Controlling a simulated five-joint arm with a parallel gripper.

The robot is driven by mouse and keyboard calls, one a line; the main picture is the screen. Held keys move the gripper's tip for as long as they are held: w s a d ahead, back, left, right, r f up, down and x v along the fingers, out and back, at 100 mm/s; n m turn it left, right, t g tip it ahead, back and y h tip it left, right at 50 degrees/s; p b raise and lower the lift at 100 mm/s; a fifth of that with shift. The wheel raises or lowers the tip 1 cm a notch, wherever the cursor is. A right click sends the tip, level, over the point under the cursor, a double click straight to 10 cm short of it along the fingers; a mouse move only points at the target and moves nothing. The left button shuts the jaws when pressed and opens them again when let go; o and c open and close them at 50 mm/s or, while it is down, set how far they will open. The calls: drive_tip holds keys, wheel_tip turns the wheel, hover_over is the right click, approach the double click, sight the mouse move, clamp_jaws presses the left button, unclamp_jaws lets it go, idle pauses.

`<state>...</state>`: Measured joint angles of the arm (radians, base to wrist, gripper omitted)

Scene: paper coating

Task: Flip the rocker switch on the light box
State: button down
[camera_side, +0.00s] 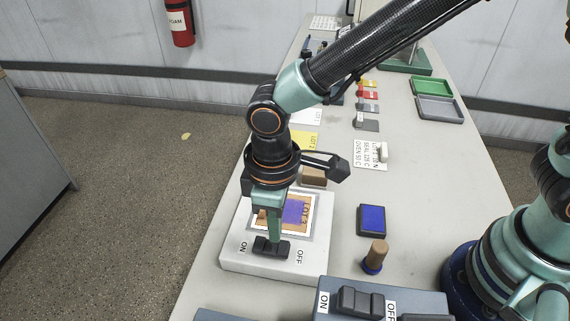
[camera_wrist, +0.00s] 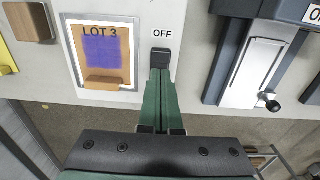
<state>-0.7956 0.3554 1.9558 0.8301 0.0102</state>
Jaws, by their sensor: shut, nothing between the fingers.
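The white light box (camera_side: 232,254) stands on the bench, with a lit panel bearing a framed sheet marked LOT 3 (camera_wrist: 101,55). Its black rocker switch (camera_side: 261,250) sits on the near part of the top, between the ON and OFF labels. The rocker also shows in the wrist view (camera_wrist: 160,54), just below the OFF label (camera_wrist: 162,34). My gripper (camera_side: 273,238) points down with its green fingers shut and empty. The fingertips (camera_wrist: 160,72) are right at the rocker and hide part of it. I cannot tell whether they press on it.
A grey box with another ON/OFF switch (camera_side: 360,301) stands at the front. Green and grey trays (camera_side: 431,86) are farther back.

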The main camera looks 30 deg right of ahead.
sight(276, 246)
drive_tip(key=shift+r, duration=2.05)
drive_tip(key=w+d+r+m+t+y, duration=0.1)
drive_tip(key=w+d+r+m, duration=0.1)
drive_tip(key=d+r, duration=0.35)
drive_tip(key=w+d+r+m+t, duration=0.2)
drive_tip(key=d, duration=0.7)
drive_tip(key=s+d+r+m+t, duration=0.1)
drive_tip(key=d+m, duration=0.1)
drive_tip(key=d, duration=0.4)
drive_tip(key=s+d+r+m+t+h, duration=0.1)
drive_tip(key=s+d+r+m, duration=0.1)
drive_tip(key=d, duration=0.5)
drive_tip(key=shift+d+r+m+t, duration=0.3)
drive_tip(key=shift+m, duration=0.2)
drive_tip(key=shift+w+a, duration=0.1)
